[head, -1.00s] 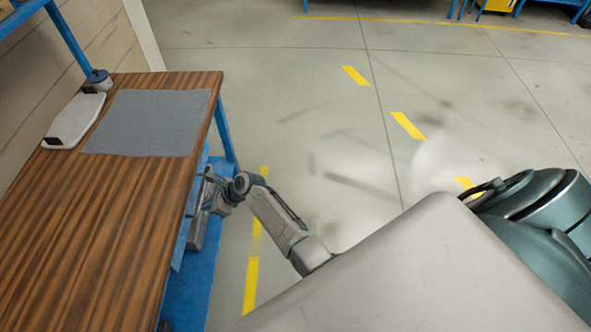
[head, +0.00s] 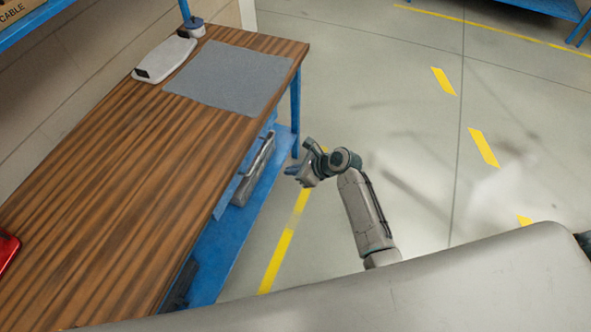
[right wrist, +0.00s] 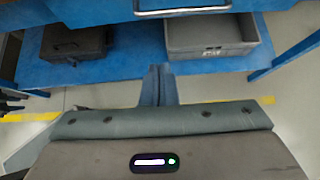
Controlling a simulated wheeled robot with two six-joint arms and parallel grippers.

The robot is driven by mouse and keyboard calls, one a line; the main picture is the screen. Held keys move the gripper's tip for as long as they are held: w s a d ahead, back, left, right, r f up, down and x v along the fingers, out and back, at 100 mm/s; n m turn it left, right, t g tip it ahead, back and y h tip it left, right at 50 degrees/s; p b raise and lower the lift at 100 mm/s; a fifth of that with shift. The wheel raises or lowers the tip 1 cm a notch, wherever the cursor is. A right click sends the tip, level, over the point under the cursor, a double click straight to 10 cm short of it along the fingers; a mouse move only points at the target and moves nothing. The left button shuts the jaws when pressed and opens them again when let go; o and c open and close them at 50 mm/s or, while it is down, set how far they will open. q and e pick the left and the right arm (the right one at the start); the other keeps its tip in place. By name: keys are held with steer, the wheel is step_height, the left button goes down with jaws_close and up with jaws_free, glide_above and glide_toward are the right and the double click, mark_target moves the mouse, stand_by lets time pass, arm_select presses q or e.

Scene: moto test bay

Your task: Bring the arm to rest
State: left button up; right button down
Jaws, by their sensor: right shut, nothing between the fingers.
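My right arm (head: 365,215) reaches out over the floor beside the workbench. My right gripper (head: 291,172) is at its end, off the bench's right side and below the top, pointing left toward the lower shelf. In the right wrist view the fingers (right wrist: 158,86) are together, with nothing between them. They point at the blue lower shelf and appear apart from it. My left gripper is not in view.
The wooden workbench (head: 130,150) carries a grey mat (head: 230,78), a white device (head: 165,58) and a small round container (head: 196,28). A grey crate (right wrist: 210,38) and a dark case (right wrist: 75,42) stand on the lower shelf (right wrist: 140,70). Open floor (head: 400,130) lies to the right.

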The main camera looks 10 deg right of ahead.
steer(key=s+d+f+n+g+h, duration=0.1)
steer(key=s+d+f+n+h, duration=0.2)
steer(key=s+f, duration=0.5)
steer(key=s+d+f+n+h+b, duration=0.1)
steer(key=s+d+f+n, duration=0.35)
steer(key=f, duration=0.65)
steer(key=s+d+f+n+g+h, duration=0.1)
steer(key=s+d+f+n+h, duration=0.2)
steer(key=s+f, duration=0.5)
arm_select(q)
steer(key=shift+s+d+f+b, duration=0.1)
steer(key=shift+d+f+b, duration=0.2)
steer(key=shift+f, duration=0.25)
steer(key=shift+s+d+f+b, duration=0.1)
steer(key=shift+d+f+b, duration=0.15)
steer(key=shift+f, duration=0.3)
arm_select(e)
steer(key=s+d+f+n, duration=0.3)
steer(key=s+f+n, duration=0.1)
steer(key=s, duration=0.6)
steer(key=s+d+f+n+g+h, duration=0.1)
steer(key=s+d+f+n, duration=0.2)
steer(key=s, duration=0.6)
steer(key=s+d+f+n+g+h, duration=0.1)
steer(key=s+d+f+n, duration=0.2)
steer(key=s+f+n, duration=0.4)
steer(key=s, duration=0.3)
steer(key=shift+s+d+n, duration=0.35)
steer(key=shift+d, duration=0.05)
